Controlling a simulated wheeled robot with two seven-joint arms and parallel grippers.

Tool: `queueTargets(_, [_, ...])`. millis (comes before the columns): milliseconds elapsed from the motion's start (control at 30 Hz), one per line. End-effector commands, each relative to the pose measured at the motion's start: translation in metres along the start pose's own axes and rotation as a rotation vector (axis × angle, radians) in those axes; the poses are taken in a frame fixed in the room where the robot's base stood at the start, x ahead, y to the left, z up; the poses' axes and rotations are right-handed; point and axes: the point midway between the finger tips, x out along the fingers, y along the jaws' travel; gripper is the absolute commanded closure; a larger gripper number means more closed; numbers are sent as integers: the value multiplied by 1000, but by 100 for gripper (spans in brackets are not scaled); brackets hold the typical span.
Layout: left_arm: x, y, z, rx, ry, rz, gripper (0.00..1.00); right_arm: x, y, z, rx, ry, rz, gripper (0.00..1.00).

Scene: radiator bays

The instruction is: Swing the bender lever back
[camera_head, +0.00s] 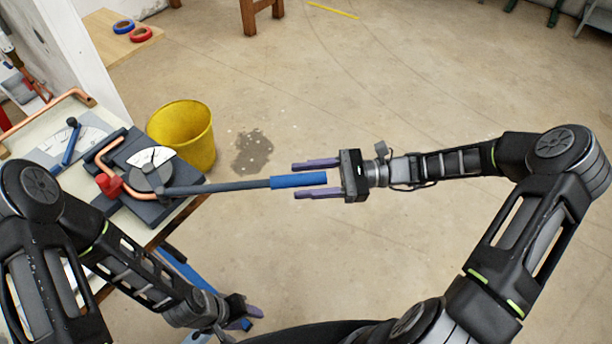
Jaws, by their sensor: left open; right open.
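The bender (150,182) stands on the table at the left, with a copper pipe (103,152) in it, a red knob (109,186) and a white dial (152,157). Its long dark lever with a blue grip (298,180) points right, out past the table edge. My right gripper (317,179) is open, its purple fingers on either side of the grip's end; I cannot tell whether they touch it. My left gripper (250,317) is low in the picture, below and right of the table, open and away from the lever. Its fingers are partly hidden.
A yellow bucket (183,132) stands behind the bender. A second tool with a blue lever (71,143) and another copper pipe (45,112) are at the table's left. Tape rolls (140,34) lie on a wooden board (100,32) behind. The floor at the middle and right is clear.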

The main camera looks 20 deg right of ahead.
Motion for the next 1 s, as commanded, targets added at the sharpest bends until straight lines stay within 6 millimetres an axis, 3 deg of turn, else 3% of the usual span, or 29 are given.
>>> queueTargets(233, [0,0,0,0,0,0,51,1,0,0,0,0,0,51])
queueTargets(800, [0,0,0,0,0,0,51,1,0,0,0,0,1,98])
queueTargets(1000, [0,0,0,0,0,0,51,1,0,0,0,0,1,100])
